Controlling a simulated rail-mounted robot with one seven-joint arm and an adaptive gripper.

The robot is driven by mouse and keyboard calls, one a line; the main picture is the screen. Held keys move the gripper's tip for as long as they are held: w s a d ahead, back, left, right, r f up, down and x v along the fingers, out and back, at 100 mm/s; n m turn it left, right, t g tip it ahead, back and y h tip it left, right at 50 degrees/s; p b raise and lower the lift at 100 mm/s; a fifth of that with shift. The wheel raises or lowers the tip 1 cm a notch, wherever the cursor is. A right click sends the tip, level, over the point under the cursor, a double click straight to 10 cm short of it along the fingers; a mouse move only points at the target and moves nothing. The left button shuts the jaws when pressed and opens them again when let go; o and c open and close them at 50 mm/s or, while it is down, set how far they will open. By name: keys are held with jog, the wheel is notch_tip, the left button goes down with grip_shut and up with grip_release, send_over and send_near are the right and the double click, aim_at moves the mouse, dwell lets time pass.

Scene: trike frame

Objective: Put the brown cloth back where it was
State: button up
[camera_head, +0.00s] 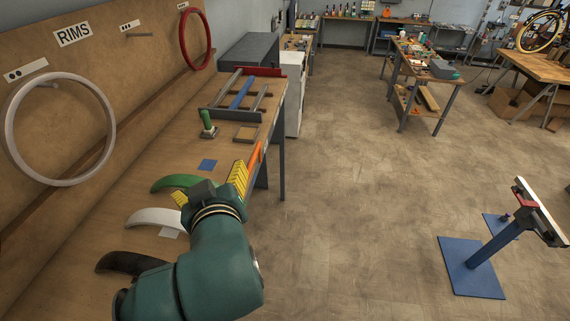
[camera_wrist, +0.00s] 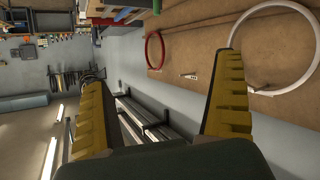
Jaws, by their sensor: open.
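A flat tan-brown square (camera_head: 246,132) lies on the workbench, beside the green-handled tool and just in front of the metal rack. It looks like the brown cloth, but I cannot tell for certain. My gripper (camera_head: 207,179) is above the bench, nearer than this square and apart from it. Its yellow fingers are spread wide. In the wrist view, the open gripper (camera_wrist: 162,72) has nothing between its fingers, and no brown cloth shows there.
The bench also holds a blue square (camera_head: 207,165), a pale square (camera_head: 170,232), the green-handled tool (camera_head: 207,123), the metal rack (camera_head: 240,93) and green (camera_head: 172,183), white (camera_head: 153,217) and black (camera_head: 122,262) curved pieces. The floor at right is mostly clear around a blue stand (camera_head: 470,267).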

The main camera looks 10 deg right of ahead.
jog(key=s+d+r+m+t+h, duration=0.4)
jog(key=s+d+r+t, duration=0.4)
jog(key=s+d+r, duration=0.6)
jog(key=shift+d+r+m+t, duration=0.4)
jog(key=shift+d+r+m, duration=0.15)
jog(key=shift+m, duration=0.35)
